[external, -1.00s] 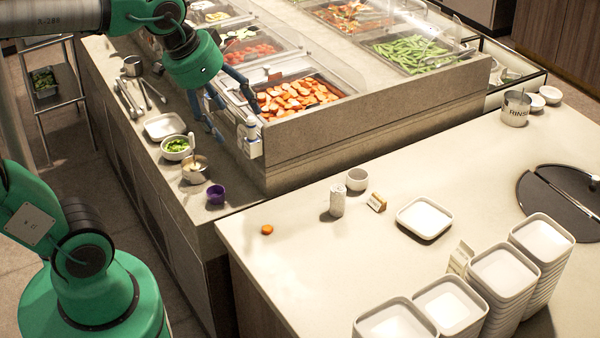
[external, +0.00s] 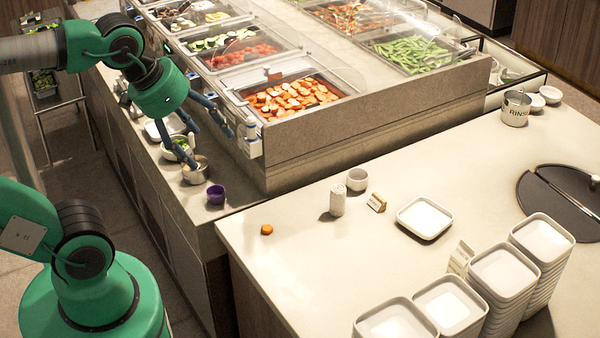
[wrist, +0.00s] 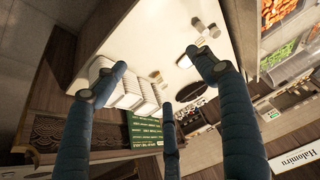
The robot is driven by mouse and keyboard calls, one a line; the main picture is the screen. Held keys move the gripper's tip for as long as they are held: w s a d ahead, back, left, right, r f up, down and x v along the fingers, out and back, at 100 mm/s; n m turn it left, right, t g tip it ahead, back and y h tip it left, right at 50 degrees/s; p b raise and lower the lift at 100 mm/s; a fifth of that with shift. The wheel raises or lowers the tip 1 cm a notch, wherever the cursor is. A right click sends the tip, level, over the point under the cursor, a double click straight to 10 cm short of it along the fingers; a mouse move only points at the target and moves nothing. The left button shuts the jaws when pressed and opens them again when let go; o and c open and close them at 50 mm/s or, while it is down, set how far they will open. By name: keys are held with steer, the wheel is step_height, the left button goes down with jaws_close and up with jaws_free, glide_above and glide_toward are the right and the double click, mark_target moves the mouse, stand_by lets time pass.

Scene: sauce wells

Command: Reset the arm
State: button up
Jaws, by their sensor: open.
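My gripper (external: 213,147) is open and empty, with its blue-grey fingers spread. In the external view it hangs from my green arm above the left counter, in front of the carrot pan's corner. One finger reaches in front of the small bowl with green contents (external: 172,154). In the wrist view, my gripper (wrist: 155,82) shows three spread fingers with nothing between them. Behind them lie the pale counter and the stacks of white dishes (wrist: 122,88).
The carrot pan (external: 250,118) and its clear guard are right beside my gripper. A metal cup (external: 195,172) and a purple cup (external: 216,195) stand below.

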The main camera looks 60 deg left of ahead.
step_height(320, 180, down, 6)
steer(key=b, duration=0.5)
steer(key=shift+b, duration=0.35)
